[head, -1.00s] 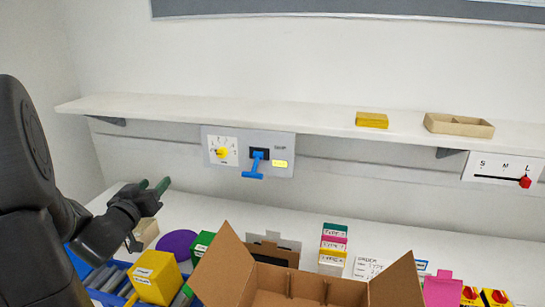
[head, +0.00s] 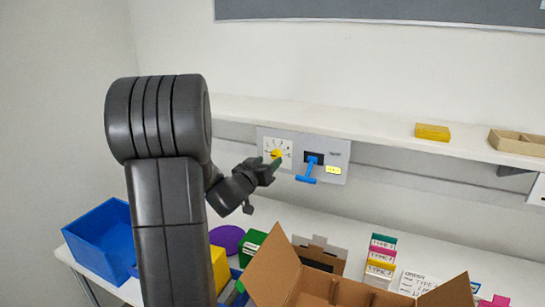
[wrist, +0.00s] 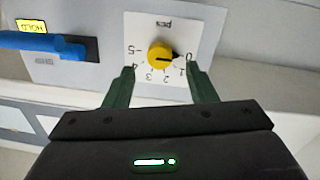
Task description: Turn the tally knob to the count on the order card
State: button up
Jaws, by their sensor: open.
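The yellow tally knob (head: 276,154) sits on a white dial plate on the grey wall panel under the shelf. In the wrist view the knob (wrist: 160,54) appears upside down, with its dark pointer towards the 0; the scale runs to 5. My gripper (head: 268,163) is at the dial. In the wrist view its green fingers (wrist: 160,70) are open, with the tips either side of the knob and a gap to it. Whether they reach the plate I cannot tell. The order card (head: 412,284) stands on the bench, its count too small to read.
A blue lever (head: 307,171) and a yellow label (head: 334,170) are right of the dial. The shelf (head: 370,131) runs above, holding a yellow block (head: 432,132). An open carton (head: 262,264) and a blue bin (head: 90,227) are below.

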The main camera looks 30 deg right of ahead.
aim_at(275, 156)
jog(key=shift+x, duration=1.8)
jog(key=c, duration=1)
jog(key=shift+o, duration=0.2)
